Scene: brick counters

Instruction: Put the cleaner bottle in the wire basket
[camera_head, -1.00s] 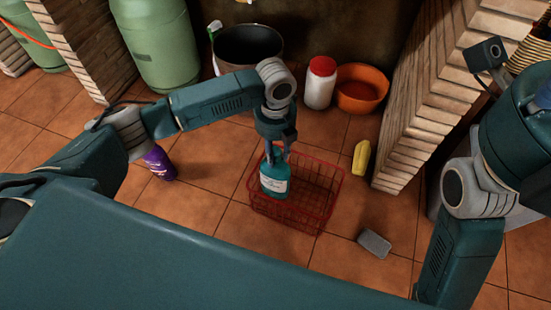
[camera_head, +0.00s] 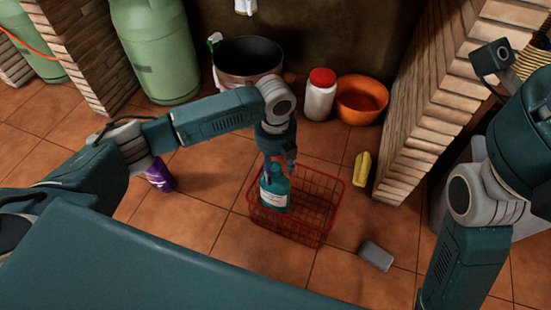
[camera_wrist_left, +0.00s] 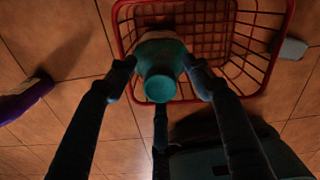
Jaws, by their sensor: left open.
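The cleaner bottle (camera_head: 275,194) is teal with a white label. It stands roughly upright inside the red wire basket (camera_head: 322,212), toward its left side. In the left wrist view the bottle (camera_wrist_left: 160,72) shows its round teal cap, with the basket (camera_wrist_left: 278,50) around and to the right of it. My left gripper (camera_head: 279,166) is right above the bottle with its fingers apart, one on each side of the bottle's top. It also shows in the left wrist view (camera_wrist_left: 160,80). Whether the fingertips touch the bottle is unclear. My right gripper is out of view.
A yellow bottle (camera_head: 362,168) and a grey block (camera_head: 376,256) lie right of the basket. A white jar (camera_head: 320,95), an orange bowl (camera_head: 362,97) and a black pot (camera_head: 247,58) stand behind. A brick pillar (camera_head: 430,120) rises at right.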

